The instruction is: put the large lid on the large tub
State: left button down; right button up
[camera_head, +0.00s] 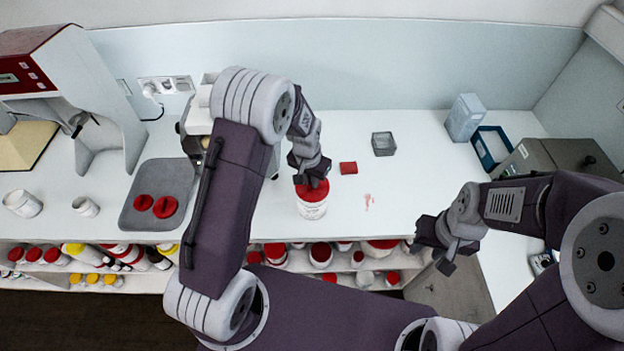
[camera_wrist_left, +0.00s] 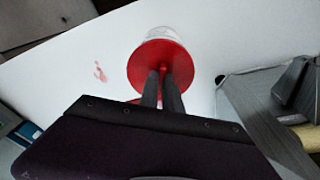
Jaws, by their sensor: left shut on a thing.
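The large white tub (camera_head: 312,210) stands upright near the counter's front edge, with the large red lid (camera_head: 317,191) at its top. In the left wrist view the lid (camera_wrist_left: 147,66) shows as a red disc with a knob, and part of the tub (camera_wrist_left: 168,33) shows beyond it. My left gripper (camera_head: 311,181) is shut on the lid's knob from above; its fingers (camera_wrist_left: 164,76) meet there. I cannot tell whether the lid is fully seated. My right gripper (camera_head: 432,256) is open and empty, to the right beyond the counter's front edge.
A grey tray (camera_head: 130,219) holds two smaller red lids (camera_head: 165,207). Two white tubs (camera_head: 22,203) (camera_head: 85,207) stand at the left. A red block (camera_head: 348,168), a grey dish (camera_head: 384,144) and a pink smear (camera_head: 369,201) lie right of the large tub. Shelves below hold several jars.

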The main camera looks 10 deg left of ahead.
pick_arm(q)
jog(key=shift+s+f, duration=0.2)
jog(key=shift+f, duration=0.05)
dwell(0.4)
jog(key=shift+f, duration=0.25)
dwell(0.5)
jog(key=c, duration=1.5)
grip_release()
jog(key=shift+w, duration=0.2)
jog(key=o, duration=0.5)
jog(key=shift+r, duration=0.1)
